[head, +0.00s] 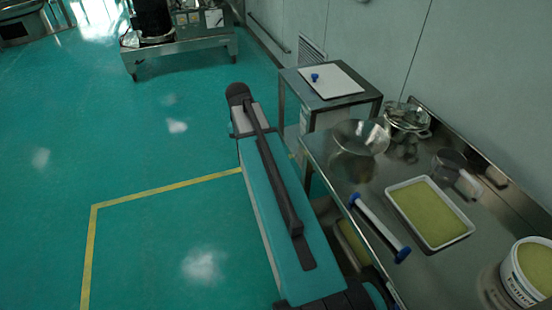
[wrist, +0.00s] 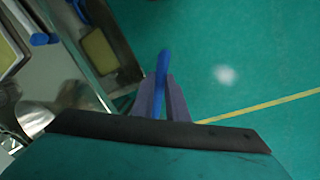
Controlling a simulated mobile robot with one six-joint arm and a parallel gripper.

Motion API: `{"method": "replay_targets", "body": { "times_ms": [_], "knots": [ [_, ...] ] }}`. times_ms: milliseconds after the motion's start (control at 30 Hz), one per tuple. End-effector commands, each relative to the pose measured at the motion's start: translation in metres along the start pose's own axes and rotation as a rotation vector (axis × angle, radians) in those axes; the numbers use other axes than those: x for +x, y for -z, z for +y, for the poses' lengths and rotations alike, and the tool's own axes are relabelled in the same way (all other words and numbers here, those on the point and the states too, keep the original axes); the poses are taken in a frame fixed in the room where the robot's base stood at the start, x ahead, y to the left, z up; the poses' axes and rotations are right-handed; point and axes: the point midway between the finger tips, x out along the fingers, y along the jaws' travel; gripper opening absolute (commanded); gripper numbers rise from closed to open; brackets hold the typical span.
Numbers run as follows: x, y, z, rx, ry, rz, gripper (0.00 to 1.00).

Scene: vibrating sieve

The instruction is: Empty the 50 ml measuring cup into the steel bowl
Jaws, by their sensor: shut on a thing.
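My gripper (wrist: 165,102) is shut on a narrow blue handle (wrist: 162,68), which sticks out beyond the fingertips over the floor. It looks like part of a measuring cup, but I cannot make out a bowl or contents. In the head view my arm hides the gripper. The steel bowl (head: 360,138) stands on the far left part of the steel table. Its shiny curved side seems to show at the left of the wrist view (wrist: 35,112). The gripper is beside the table edge, apart from the bowl. A small blue object (head: 315,77) lies on a white board.
The steel table (head: 335,175) holds a white tray (head: 396,190) of yellow-green powder, a blue-ended tool (head: 380,228), a pot (head: 408,116), a steel jug (head: 450,162) and a powder-filled bucket (head: 522,285). A small side table (head: 312,97) stands behind. Open green floor (head: 150,150) is at left.

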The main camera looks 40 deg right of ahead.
Motion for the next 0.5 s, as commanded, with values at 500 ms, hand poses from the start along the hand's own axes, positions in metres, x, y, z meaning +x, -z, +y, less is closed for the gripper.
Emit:
{"method": "replay_targets", "body": {
  "times_ms": [500],
  "knots": [
    [-0.030, -0.051, -0.097, -0.312, 0.000, 0.064, 0.00]
  ]
}}
